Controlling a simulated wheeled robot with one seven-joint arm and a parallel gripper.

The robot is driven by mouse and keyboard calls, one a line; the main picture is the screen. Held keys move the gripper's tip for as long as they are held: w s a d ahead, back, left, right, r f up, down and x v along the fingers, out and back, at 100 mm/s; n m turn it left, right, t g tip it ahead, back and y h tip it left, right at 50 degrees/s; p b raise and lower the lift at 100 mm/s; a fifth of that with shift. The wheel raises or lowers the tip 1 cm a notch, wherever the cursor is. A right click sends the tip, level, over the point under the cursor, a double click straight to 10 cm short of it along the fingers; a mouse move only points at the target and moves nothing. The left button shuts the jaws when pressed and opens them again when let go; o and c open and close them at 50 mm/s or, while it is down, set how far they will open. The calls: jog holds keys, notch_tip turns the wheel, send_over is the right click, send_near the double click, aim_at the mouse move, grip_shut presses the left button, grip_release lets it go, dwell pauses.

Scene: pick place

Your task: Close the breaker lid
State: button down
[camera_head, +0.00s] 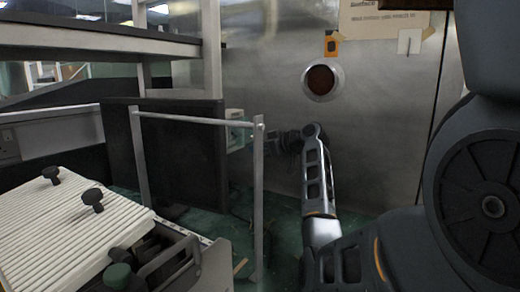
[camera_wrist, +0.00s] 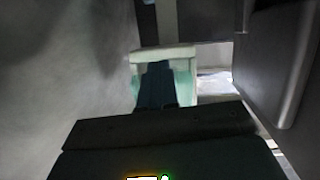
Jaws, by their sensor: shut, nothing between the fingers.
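The breaker, a small pale-green and white box (camera_head: 236,134), is at the back in the head view, at the right edge of a dark panel. In the wrist view the pale box (camera_wrist: 180,54) is straight ahead, partly hidden behind my fingers. My gripper (camera_head: 262,142) reaches left toward the box at about its height in the head view. In the wrist view my gripper (camera_wrist: 157,68) is shut and empty, its tips overlapping the front of the box. I cannot tell whether they touch it. The lid's position is not clear.
A metal rail frame (camera_head: 258,190) stands in front of the dark panel (camera_head: 180,155). A ribbed white surface with black knobs (camera_head: 70,215) is at the lower left. A steel wall (camera_head: 390,130) with a round red port (camera_head: 321,80) stands behind my arm.

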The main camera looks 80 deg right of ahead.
jog(key=shift+w+d+f, duration=0.15)
jog(key=shift+w+f, duration=0.3)
jog(key=shift+w, duration=0.05)
jog(key=shift+s, duration=0.1)
dwell(1.1)
jog(key=r+p+v, duration=0.2)
jog(key=p+v, duration=0.5)
jog(key=v, duration=0.2)
jog(key=w+d+r+p+v, duration=0.1)
jog(key=r+p+v, duration=0.1)
jog(key=p+v, duration=0.5)
jog(key=p+x, duration=0.1)
jog(key=x, duration=1.1)
jog(key=shift+w+f+m, duration=0.2)
jog(key=shift+w+m, duration=0.05)
jog(key=shift+m, duration=0.05)
